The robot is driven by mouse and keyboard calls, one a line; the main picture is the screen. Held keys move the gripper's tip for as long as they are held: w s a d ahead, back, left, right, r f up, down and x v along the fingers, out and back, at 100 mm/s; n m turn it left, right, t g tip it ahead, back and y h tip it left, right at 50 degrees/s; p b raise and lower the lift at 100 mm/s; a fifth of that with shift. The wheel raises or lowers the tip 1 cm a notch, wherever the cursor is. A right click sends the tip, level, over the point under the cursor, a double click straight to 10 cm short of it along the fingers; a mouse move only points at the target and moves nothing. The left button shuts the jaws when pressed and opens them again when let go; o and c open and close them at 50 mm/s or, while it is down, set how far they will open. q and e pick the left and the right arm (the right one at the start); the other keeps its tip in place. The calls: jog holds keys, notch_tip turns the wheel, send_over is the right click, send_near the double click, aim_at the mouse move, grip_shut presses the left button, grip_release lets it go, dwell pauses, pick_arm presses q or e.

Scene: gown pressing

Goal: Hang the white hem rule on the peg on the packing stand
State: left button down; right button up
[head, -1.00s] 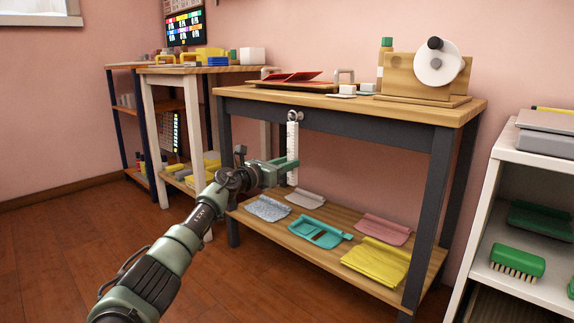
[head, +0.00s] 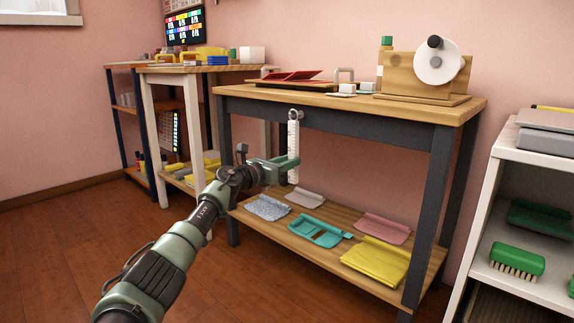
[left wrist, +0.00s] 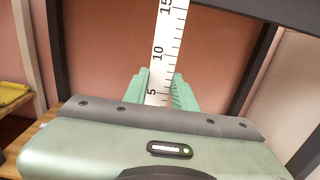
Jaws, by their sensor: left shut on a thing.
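The white hem rule (head: 293,140) hangs upright in front of the packing stand (head: 350,112), just below its table top. Its upper end is at a small pale peg (head: 296,112) on the stand's dark front rail; I cannot tell whether the peg passes through the rule's hole. My left gripper (head: 289,163) is shut on the rule's lower part. In the left wrist view the rule (left wrist: 165,50) stands between the green fingers (left wrist: 160,92), with its numbers running upward. Its top end is outside that view. My right gripper is not in view.
The stand's lower shelf (head: 275,232) holds several folded cloths, including a yellow one (head: 376,261). A tape dispenser-like wooden unit (head: 405,75) stands on top. A white shelf unit (head: 484,215) is at right. Open floor lies at the left front.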

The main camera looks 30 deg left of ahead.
pick_arm(q)
jog(key=shift+w, duration=0.35)
jog(key=shift+d+f, duration=0.1)
jog(key=shift+f+b, duration=0.4)
dwell(0.4)
jog(key=c, duration=1.1)
grip_release()
jog(key=shift+f, duration=0.1)
jog(key=shift+o, duration=0.2)
